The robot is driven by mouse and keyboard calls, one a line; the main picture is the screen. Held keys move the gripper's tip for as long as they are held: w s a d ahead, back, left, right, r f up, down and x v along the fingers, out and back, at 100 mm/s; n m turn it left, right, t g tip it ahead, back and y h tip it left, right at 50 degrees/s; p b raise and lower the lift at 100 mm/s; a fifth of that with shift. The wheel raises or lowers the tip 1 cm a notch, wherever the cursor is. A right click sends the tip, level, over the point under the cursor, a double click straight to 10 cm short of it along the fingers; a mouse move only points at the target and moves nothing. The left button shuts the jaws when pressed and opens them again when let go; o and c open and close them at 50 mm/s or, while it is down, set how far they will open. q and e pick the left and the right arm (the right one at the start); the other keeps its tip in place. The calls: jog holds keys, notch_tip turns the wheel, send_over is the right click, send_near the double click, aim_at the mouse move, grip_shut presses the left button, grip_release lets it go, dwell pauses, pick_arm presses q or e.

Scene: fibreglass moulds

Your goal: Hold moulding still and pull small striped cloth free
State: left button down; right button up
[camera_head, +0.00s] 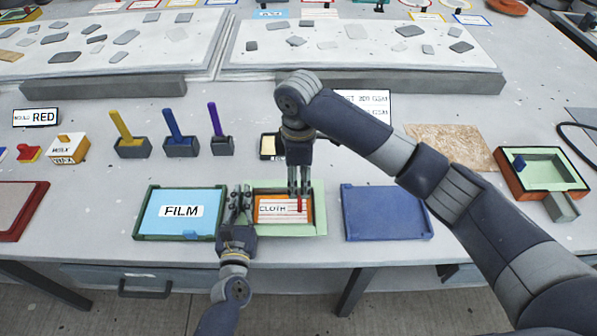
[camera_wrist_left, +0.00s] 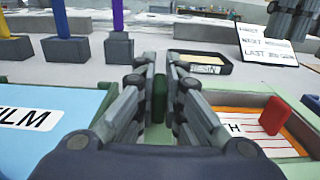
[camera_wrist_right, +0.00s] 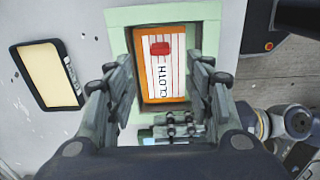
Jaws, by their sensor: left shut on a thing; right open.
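The moulding (camera_head: 320,222) is a pale green, shallow frame near the table's front edge. The small striped cloth (camera_head: 270,219), white with red-orange stripes and a CLOTH label, lies inside it within an orange border. A red tab (camera_head: 300,204) stands up from the cloth; it also shows in the left wrist view (camera_wrist_left: 275,116) and the right wrist view (camera_wrist_right: 160,48). My left gripper (camera_head: 240,194) is shut on a dark green upright part (camera_wrist_left: 159,98) at the moulding's left side. My right gripper (camera_head: 299,190) is open above the cloth, pointing down near the tab, with nothing between its fingers.
A blue FILM tray (camera_head: 150,212) stands close on the left, and a flat blue mould (camera_head: 386,212) on the right. A black-framed tray (camera_head: 268,147) lies behind the moulding. Handled blocks (camera_head: 181,146) stand at the back left. Table is clear in front of them.

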aim_at(299, 199)
notch_tip(299, 199, down, 10)
jog(key=shift+f, duration=0.1)
dwell(0.4)
jog(key=c, duration=1.1)
jog(key=shift+r, duration=2.35)
jog(key=shift+r, duration=0.25)
jog(key=shift+r, duration=2.45)
